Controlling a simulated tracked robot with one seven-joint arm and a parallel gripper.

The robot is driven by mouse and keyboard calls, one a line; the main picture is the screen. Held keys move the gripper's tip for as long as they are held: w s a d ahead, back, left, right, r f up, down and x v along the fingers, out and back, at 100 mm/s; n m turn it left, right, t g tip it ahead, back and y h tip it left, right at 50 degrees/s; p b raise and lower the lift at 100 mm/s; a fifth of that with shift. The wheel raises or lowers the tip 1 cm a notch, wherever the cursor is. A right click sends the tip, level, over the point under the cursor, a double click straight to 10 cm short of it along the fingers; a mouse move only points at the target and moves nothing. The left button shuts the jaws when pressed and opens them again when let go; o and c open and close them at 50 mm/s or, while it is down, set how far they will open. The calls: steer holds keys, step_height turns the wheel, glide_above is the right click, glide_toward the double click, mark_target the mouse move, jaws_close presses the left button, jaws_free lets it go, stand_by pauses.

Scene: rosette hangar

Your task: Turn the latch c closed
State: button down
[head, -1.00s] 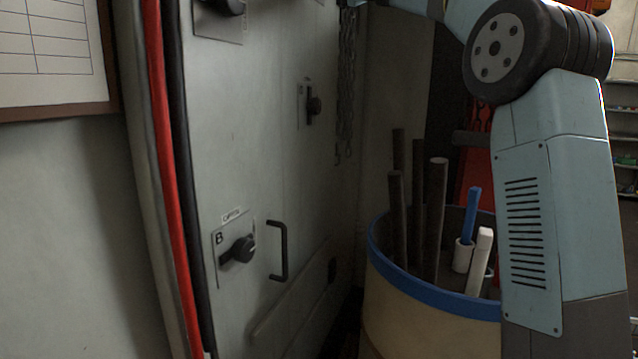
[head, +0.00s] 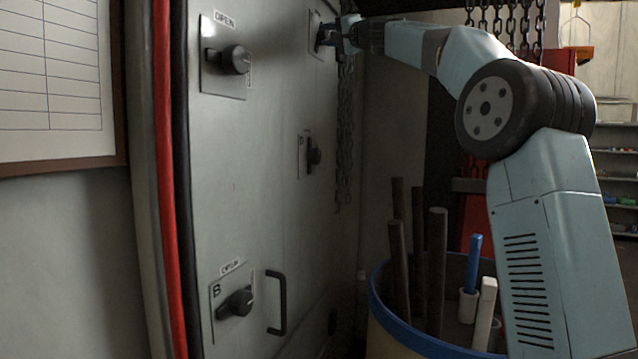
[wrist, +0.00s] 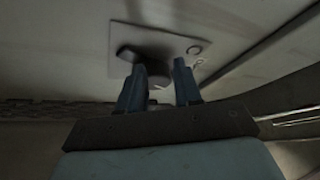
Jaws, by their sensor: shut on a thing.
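The pale door panel (head: 265,140) carries several dark latches on plates. My gripper (head: 335,36) is at the upper right latch (head: 316,22), its arm reaching in from the right. In the wrist view the two fingers of my gripper (wrist: 160,76) stand on either side of the dark latch knob (wrist: 150,54), shut on it. The latch plate (wrist: 118,38) lies behind the knob, with a small ring mark at its right. I cannot read a letter there, and the fingers hide part of the knob.
Other latches sit at upper left (head: 233,60), mid right (head: 314,154) and lower left, marked B (head: 237,302). A door handle (head: 282,303) sticks out low. A blue-rimmed drum (head: 392,322) with upright bars stands below my arm; chains (head: 345,130) hang beside the door.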

steer(key=c, duration=1.8)
jaws_free()
steer(key=shift+s+a+r, duration=0.35)
steer(key=shift+r, duration=0.15)
steer(key=shift+c, duration=0.2)
steer(key=shift+f, duration=0.2)
jaws_close()
steer(key=shift+w, duration=0.1)
steer(key=shift+w+d+f, duration=0.15)
steer(key=shift+d+f, duration=0.15)
steer(key=shift+d, duration=0.25)
steer(key=s+d, duration=0.1)
steer(key=d, duration=0.1)
steer(key=s+d, duration=0.1)
steer(key=d, duration=0.1)
steer(key=shift+s, duration=0.2)
steer(key=shift+f, duration=0.1)
